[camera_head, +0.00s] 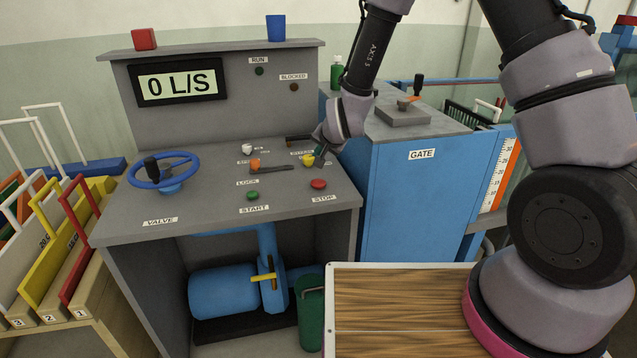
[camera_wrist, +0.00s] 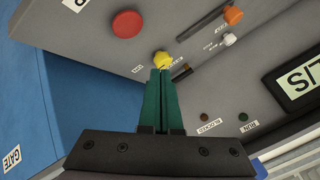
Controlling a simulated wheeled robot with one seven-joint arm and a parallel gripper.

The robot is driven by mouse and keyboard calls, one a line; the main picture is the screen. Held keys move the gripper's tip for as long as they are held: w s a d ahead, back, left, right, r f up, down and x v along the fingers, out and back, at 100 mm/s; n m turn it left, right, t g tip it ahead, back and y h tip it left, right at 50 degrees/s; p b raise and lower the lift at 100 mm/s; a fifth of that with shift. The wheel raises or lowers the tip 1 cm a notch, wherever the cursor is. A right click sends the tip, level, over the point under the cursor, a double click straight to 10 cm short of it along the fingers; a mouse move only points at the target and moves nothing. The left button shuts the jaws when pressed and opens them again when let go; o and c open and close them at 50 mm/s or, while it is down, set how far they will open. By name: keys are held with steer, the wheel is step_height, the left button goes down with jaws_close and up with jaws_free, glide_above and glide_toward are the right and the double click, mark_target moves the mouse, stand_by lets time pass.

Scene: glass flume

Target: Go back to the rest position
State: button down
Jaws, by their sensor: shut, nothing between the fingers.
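My gripper (camera_wrist: 160,72) is shut and empty, its two green fingers together in the wrist view. The fingertips are at or just short of the yellow knob (camera_wrist: 162,59) on the grey control panel (camera_head: 215,208); I cannot tell if they touch. In the head view my arm reaches over from the right, and the gripper partly covers the area beside the yellow knob (camera_head: 308,160). The red stop button (camera_head: 319,184) and the green start button (camera_head: 252,195) are nearby on the panel. The display (camera_head: 178,85) reads 0 L/S.
A blue valve wheel (camera_head: 160,182) and an orange-knobbed lock lever (camera_head: 255,165) stand up from the panel. A blue gate cabinet (camera_head: 405,200) is at right. A red block (camera_head: 144,39) and a blue cup (camera_head: 276,28) sit on the top ledge. A wooden board (camera_head: 395,310) lies in front.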

steer(key=s+d+r, duration=0.2)
steer(key=d+r, duration=0.5)
steer(key=r, duration=0.4)
steer(key=s+d+r, duration=0.3)
steer(key=d+r, duration=0.4)
steer(key=r, duration=0.4)
steer(key=s+d+r, duration=0.3)
steer(key=s+d, duration=0.1)
steer(key=s, duration=0.3)
steer(key=s+d+r+g+h, duration=0.1)
steer(key=s+d+r, duration=0.3)
steer(key=s, duration=0.3)
steer(key=s+d+r, duration=0.3)
steer(key=s+d, duration=0.2)
steer(key=s, duration=0.1)
steer(key=shift+s+r+g, duration=0.15)
steer(key=shift+s+g, duration=0.15)
steer(key=shift+s, duration=0.1)
steer(key=c, duration=1.5)
jaws_free()
steer(key=shift+c, duration=0.2)
